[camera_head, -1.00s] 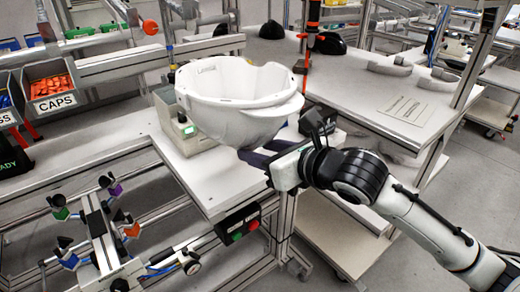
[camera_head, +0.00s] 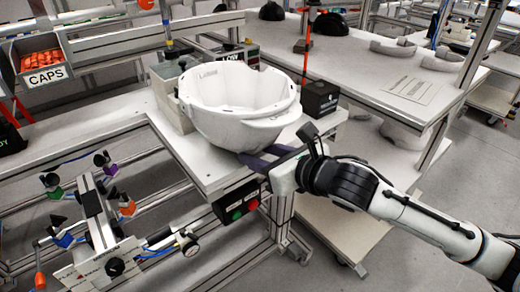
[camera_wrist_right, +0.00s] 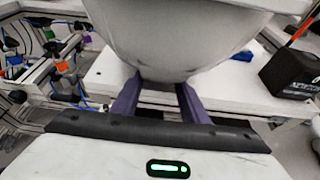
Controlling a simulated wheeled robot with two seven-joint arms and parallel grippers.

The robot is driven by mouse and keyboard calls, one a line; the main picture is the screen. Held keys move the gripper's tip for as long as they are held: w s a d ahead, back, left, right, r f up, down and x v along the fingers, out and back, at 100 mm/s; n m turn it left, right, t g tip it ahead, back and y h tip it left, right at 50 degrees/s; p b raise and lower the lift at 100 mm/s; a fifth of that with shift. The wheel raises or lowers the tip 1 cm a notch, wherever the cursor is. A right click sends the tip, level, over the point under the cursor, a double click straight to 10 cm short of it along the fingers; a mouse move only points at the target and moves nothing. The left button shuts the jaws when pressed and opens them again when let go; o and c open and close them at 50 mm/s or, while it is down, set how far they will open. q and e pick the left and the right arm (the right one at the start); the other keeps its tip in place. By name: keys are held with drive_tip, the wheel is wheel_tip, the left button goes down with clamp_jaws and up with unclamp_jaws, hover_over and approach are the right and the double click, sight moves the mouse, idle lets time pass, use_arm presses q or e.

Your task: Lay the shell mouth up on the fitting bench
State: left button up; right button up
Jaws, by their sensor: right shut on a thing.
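The white helmet shell (camera_head: 236,108) is mouth up, its open hollow facing upward, over the near end of the white fitting bench (camera_head: 206,168). In the right wrist view the shell's rounded underside (camera_wrist_right: 170,38) fills the top, with the bench (camera_wrist_right: 108,76) behind and below it. My right gripper (camera_head: 258,160) comes in from the right and is shut on the shell's near lower edge. Its dark purple fingers (camera_wrist_right: 158,95) reach up to the shell in the wrist view. Whether the shell touches the bench is hidden. My left gripper is not in view.
A grey device (camera_head: 168,95) stands close behind the shell's left side. A black box (camera_head: 320,98) is close on its right. A red and green button box (camera_head: 238,206) hangs at the bench's front. A CAPS bin (camera_head: 42,66) is at the left.

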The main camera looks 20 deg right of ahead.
drive_tip(key=shift+f, duration=0.15)
drive_tip(key=o, duration=1.4)
drive_tip(key=shift+f, duration=0.15)
drive_tip(key=v, duration=1)
drive_tip(key=shift+s+r+b, duration=0.15)
drive_tip(key=shift+r+b, duration=0.1)
drive_tip(key=shift+b, duration=0.1)
